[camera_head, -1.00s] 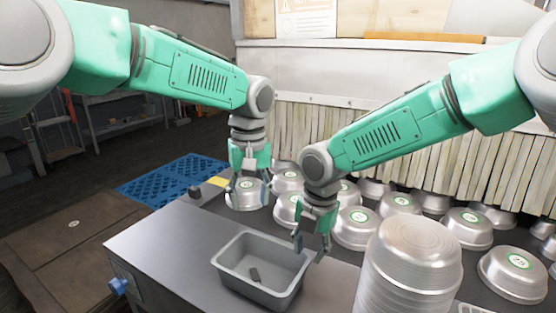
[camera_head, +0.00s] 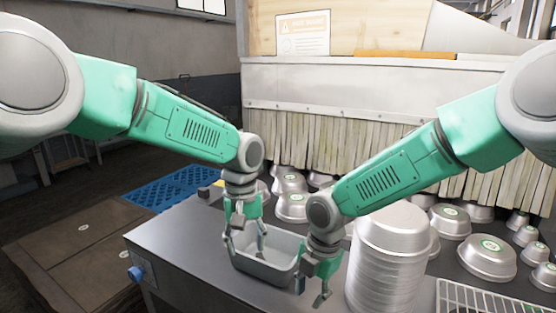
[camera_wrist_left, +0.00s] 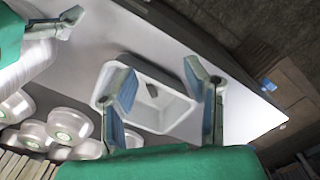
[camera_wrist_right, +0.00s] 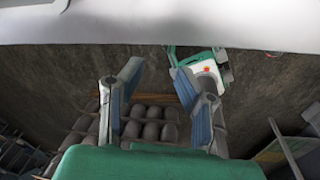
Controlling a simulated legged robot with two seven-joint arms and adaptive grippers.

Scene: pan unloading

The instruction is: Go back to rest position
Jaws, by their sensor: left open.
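My left gripper (camera_head: 247,240) is open and empty, fingers pointing down over the grey rectangular bin (camera_head: 268,270). My right gripper (camera_head: 311,290) is open and empty, to the right of the bin and left of the tall stack of metal pans (camera_head: 385,262). The right wrist view shows its spread fingers (camera_wrist_right: 162,80) with nothing between them. The right gripper hides part of the bin's right end.
Several upturned metal pans (camera_head: 487,258) sit behind the stack and to the right, in front of a strip curtain (camera_head: 300,142). A wire rack (camera_head: 470,298) is at the lower right. Bare metal table (camera_head: 185,245) lies left of the bin. A blue pallet (camera_head: 175,187) is on the floor.

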